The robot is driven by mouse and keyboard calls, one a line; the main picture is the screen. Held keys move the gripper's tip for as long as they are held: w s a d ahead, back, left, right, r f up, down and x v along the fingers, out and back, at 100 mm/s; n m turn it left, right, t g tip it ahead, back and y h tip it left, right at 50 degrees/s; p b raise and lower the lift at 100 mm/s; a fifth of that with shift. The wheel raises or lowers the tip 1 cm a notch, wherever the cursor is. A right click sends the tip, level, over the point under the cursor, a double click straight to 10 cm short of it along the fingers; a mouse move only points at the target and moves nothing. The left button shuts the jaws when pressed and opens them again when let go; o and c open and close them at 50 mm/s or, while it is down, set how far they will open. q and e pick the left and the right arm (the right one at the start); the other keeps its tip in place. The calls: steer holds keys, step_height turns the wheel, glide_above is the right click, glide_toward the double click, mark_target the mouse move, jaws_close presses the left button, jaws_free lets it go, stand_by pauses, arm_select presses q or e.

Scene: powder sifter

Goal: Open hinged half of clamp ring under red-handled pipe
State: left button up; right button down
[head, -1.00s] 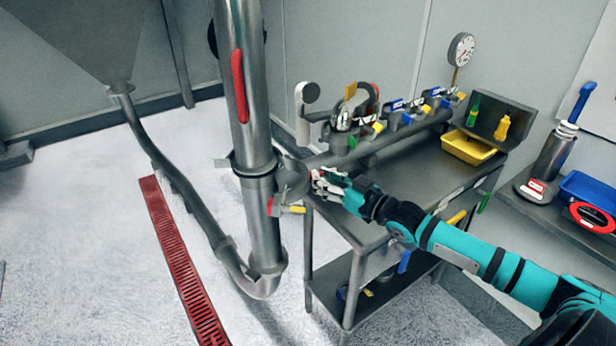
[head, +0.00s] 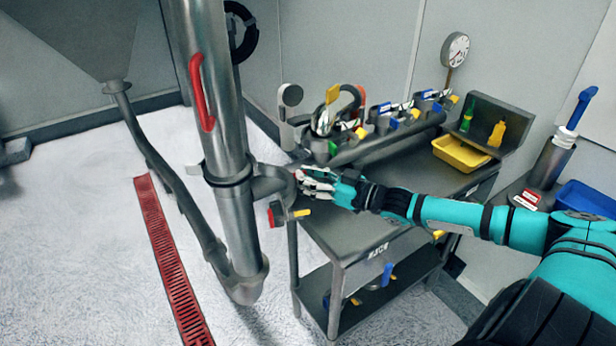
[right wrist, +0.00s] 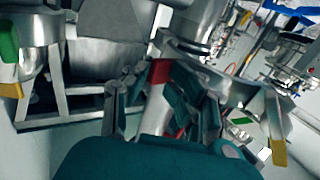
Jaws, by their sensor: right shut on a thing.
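The steel pipe (head: 222,125) with the red handle (head: 201,92) stands upright at the left of the head view. The clamp ring (head: 226,178) wraps it below the handle. Its hinged half (head: 270,180) stands out to the right, swung away from the pipe. My right gripper (head: 303,180) is shut on the outer end of this half; the fingers partly hide the contact. In the right wrist view, the right gripper's fingers (right wrist: 160,112) are around a metal part with red pieces, cluttered and hard to separate. My left gripper is out of view.
A steel workbench (head: 385,205) stands close behind and right of my gripper, with valves and a yellow tray (head: 461,153) on it. A red-and-yellow-handled fitting (head: 277,214) hangs below the hinged half. A red floor grate (head: 172,265) lies left.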

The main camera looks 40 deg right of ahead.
steer(key=shift+w+r, duration=0.15)
steer(key=shift+r, duration=0.2)
steer(key=c, duration=1.4)
jaws_free()
steer(key=shift+c, duration=0.2)
steer(key=shift+o, duration=0.3)
steer(key=shift+w+a+f, duration=0.1)
steer(key=shift+a+f, duration=0.05)
steer(key=shift+a, duration=0.05)
steer(key=shift+d+f, duration=0.1)
steer(key=shift+f, duration=0.1)
steer(key=shift+s+f, duration=0.1)
steer(key=shift+s, duration=0.1)
